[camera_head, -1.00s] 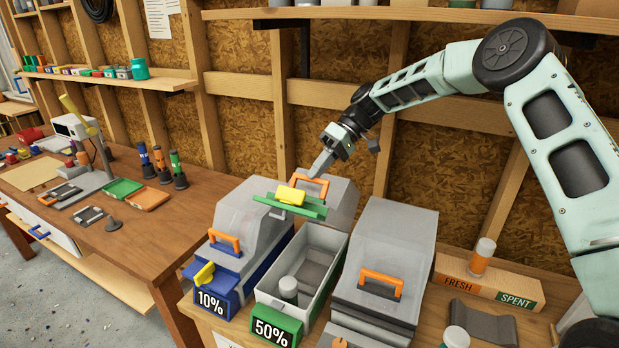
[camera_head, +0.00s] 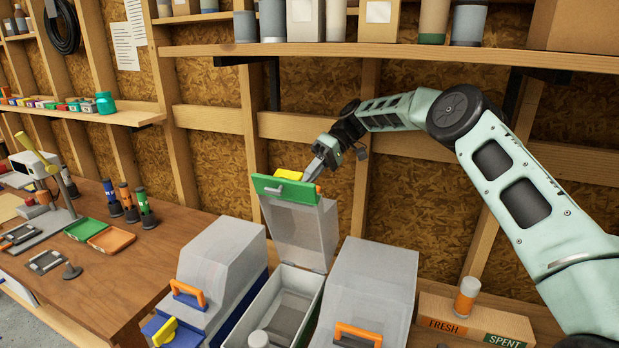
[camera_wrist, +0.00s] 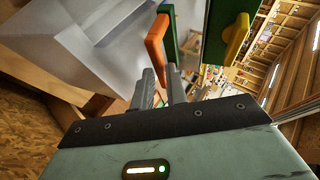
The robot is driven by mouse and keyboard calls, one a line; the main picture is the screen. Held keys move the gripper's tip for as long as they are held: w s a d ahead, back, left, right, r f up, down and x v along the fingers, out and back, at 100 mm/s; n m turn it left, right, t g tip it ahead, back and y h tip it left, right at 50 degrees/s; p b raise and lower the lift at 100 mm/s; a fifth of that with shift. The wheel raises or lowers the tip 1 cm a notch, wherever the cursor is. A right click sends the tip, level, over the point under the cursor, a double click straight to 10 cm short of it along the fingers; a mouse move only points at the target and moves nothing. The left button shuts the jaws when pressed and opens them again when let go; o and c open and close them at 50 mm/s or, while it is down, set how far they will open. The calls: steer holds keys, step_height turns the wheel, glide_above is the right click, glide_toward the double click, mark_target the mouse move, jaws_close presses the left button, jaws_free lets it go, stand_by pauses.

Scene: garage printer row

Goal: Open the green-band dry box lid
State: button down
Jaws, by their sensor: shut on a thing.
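The green-band dry box (camera_head: 240,325) is the middle one of three boxes, and its top is open. Its clear grey lid (camera_head: 305,232) stands steeply raised at the back, with the green band (camera_head: 268,185) along its upper edge and a yellow latch (camera_head: 290,175) on the band. My gripper (camera_head: 318,174) is at the lid's upper right, shut on the orange lid handle (camera_wrist: 155,45). The handle is mostly hidden in the head view. The wrist view shows the fingers at the handle, with the green band (camera_wrist: 216,30) and yellow latch (camera_wrist: 236,38) to the right.
A closed blue-band box (camera_head: 215,265) stands close on the left and another closed box (camera_head: 375,290) close on the right. A shelf (camera_head: 400,50) with containers runs above my arm. A wooden wall is behind. A FRESH/SPENT block (camera_head: 470,322) sits at right.

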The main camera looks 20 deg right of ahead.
steer(key=shift+s+d+f, duration=0.1)
steer(key=shift+f, duration=0.85)
steer(key=c, duration=1.8)
jaws_free()
steer(key=o, duration=0.3)
steer(key=shift+f, duration=0.1)
steer(key=shift+o, duration=0.2)
steer(key=shift+w+r, duration=0.2)
steer(key=shift+r, duration=0.05)
step_height(320, 180, up, 10)
steer(key=b, duration=0.3)
steer(key=shift+r, duration=0.2)
